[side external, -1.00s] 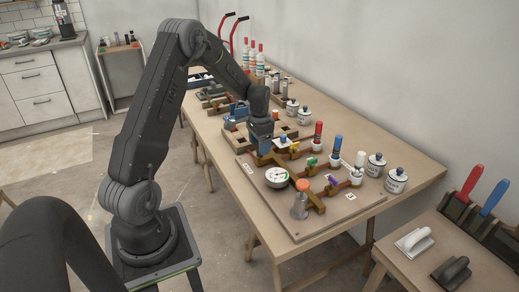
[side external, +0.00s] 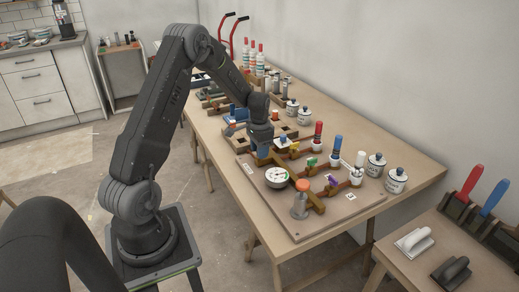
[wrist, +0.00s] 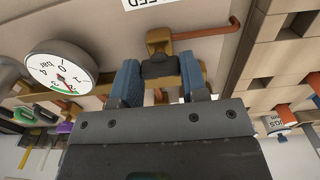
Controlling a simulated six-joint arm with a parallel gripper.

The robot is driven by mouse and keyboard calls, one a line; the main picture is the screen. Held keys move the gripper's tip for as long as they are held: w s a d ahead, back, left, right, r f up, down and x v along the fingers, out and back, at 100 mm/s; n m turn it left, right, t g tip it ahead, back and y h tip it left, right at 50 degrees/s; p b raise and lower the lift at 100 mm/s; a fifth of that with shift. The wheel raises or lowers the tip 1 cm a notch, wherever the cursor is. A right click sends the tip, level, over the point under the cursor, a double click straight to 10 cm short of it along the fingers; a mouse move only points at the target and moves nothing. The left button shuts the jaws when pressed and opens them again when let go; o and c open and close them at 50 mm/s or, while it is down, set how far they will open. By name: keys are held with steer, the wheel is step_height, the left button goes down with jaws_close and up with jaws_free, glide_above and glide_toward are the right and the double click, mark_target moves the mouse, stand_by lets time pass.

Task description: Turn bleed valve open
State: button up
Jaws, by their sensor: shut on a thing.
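The bleed valve has a brass body (wrist: 160,40) with a dark handle (wrist: 158,67) and a copper pipe (wrist: 218,30) running to the right in the wrist view. A white label, partly cut off and upside down, reads "EED" (wrist: 148,3) beside it. My gripper (wrist: 160,78) has blue fingertips on both sides of the handle and is shut on it. In the side view my gripper (side external: 262,148) is low over the far left part of the board (side external: 325,219), and it hides the valve. How far the handle is turned is unclear.
A round pressure gauge (side external: 276,176) stands close to my gripper. White jars (side external: 396,181) stand by the wall. The table's front right corner is clear.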

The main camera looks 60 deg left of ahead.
steer(key=shift+c, duration=0.5)
steer(key=shift+n, duration=0.3)
steer(key=n, duration=0.3)
steer(key=shift+n, duration=0.4)
steer(key=n, duration=0.4)
steer(key=shift+n, duration=0.3)
steer(key=n, duration=0.4)
steer(key=shift+n, duration=2.5)
steer(key=o, duration=0.9)
